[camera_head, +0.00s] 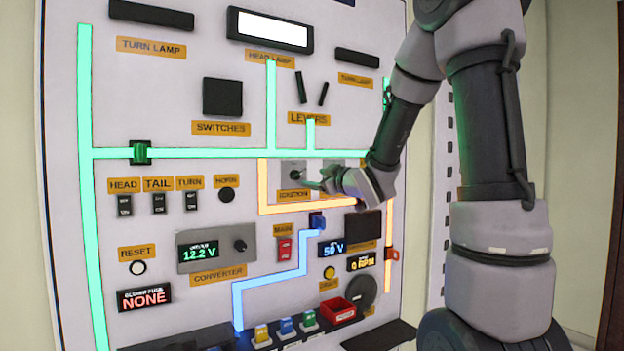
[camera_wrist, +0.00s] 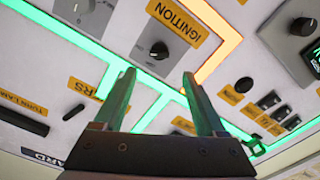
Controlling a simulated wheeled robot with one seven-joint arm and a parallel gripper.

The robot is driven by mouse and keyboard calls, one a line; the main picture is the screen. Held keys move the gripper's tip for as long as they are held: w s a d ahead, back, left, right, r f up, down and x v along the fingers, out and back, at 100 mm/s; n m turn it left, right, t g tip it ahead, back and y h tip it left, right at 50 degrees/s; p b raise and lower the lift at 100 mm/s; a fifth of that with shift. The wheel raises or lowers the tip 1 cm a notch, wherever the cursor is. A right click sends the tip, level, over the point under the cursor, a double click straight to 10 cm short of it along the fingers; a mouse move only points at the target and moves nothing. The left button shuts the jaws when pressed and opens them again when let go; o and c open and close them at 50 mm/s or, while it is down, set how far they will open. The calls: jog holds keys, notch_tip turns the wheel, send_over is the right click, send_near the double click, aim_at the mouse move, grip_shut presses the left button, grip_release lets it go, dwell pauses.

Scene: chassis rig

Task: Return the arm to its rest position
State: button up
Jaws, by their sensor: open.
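My arm (camera_head: 485,130) reaches in from the upper right of the head view and bends down to the upright panel (camera_head: 180,100). My gripper (camera_head: 318,182) is in front of the panel, just right of the ignition knob (camera_head: 295,175). In the wrist view my gripper (camera_wrist: 157,75) has its two fingers spread with nothing between them. The ignition knob (camera_wrist: 159,50) shows just beyond the fingertips, beside its orange label. No contact between fingers and knob is visible. The arm hides part of the panel's right side.
The panel carries glowing green, orange and blue strips, switches and displays. A converter box (camera_head: 217,248), a red main switch (camera_head: 285,248) and a red bin (camera_head: 338,311) are below my gripper. Small colored fuses (camera_head: 287,326) stand at the panel's lower edge.

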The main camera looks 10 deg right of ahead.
jog(key=s+d+r+m+g+h, duration=0.1)
jog(key=s+d+m+g+h, duration=0.1)
jog(key=s+d+m+h, duration=0.35)
jog(key=s+a+f+m+g+y, duration=0.1)
jog(key=s+m+g, duration=0.3)
jog(key=s, duration=0.8)
jog(key=s+a+f+m+g+y, duration=0.1)
jog(key=s+a+f+m+g, duration=0.1)
jog(key=s, duration=1)
jog(key=shift+s+f+m+g, duration=0.3)
jog(key=shift+f+m+g, duration=0.3)
jog(key=shift+m+g, duration=0.5)
